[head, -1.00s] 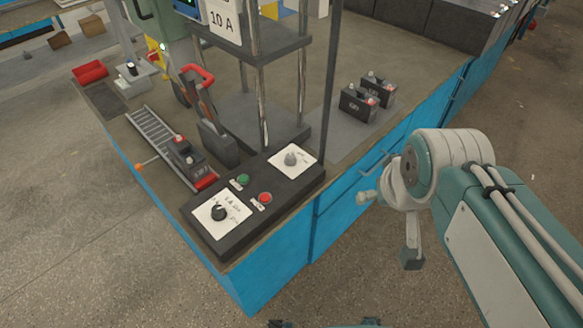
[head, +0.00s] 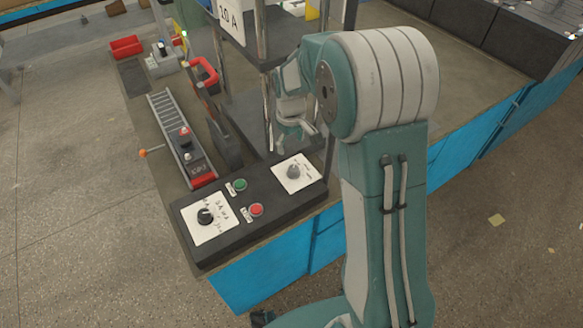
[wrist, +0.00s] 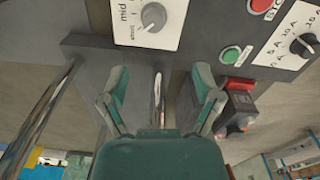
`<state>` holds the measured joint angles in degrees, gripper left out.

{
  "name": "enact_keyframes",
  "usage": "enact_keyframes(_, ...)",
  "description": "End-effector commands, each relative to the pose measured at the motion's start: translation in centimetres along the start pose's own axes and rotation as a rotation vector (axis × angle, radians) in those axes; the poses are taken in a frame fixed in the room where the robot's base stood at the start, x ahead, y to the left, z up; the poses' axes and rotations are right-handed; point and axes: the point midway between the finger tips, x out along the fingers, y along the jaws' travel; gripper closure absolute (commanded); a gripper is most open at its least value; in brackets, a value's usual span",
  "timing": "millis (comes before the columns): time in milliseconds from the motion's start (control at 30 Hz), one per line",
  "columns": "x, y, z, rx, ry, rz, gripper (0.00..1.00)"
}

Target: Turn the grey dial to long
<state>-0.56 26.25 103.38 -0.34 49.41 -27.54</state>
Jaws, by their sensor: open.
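The grey dial (head: 293,171) sits on a white plate at the right end of the black control panel (head: 262,223). In the wrist view the grey dial (wrist: 153,16) is near the top, with "mid" and "short" printed to its left; the rest of its scale is cut off. My gripper (head: 292,133) is open and empty, above and behind the dial, apart from it. In the wrist view its two fingers (wrist: 162,98) are spread, below the dial in the picture, with a metal post behind them.
A black dial (head: 205,216), a green button (head: 239,185) and a red button (head: 256,209) share the panel. Metal posts (head: 268,115) rise close to my gripper. A small conveyor with a battery (head: 186,141) lies to the left.

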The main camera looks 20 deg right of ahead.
Motion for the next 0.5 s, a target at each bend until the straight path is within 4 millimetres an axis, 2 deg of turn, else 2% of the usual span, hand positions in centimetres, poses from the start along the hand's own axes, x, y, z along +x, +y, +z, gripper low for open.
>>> enact_keyframes(33,0.8,0.4,-0.2,-0.006,-0.008,-0.006,0.18)
enact_keyframes(267,2.7,1.0,-0.2,-0.015,-0.013,-0.015,0.18)
enact_keyframes(500,7.0,0.6,-0.2,-0.016,-0.016,-0.014,0.18)
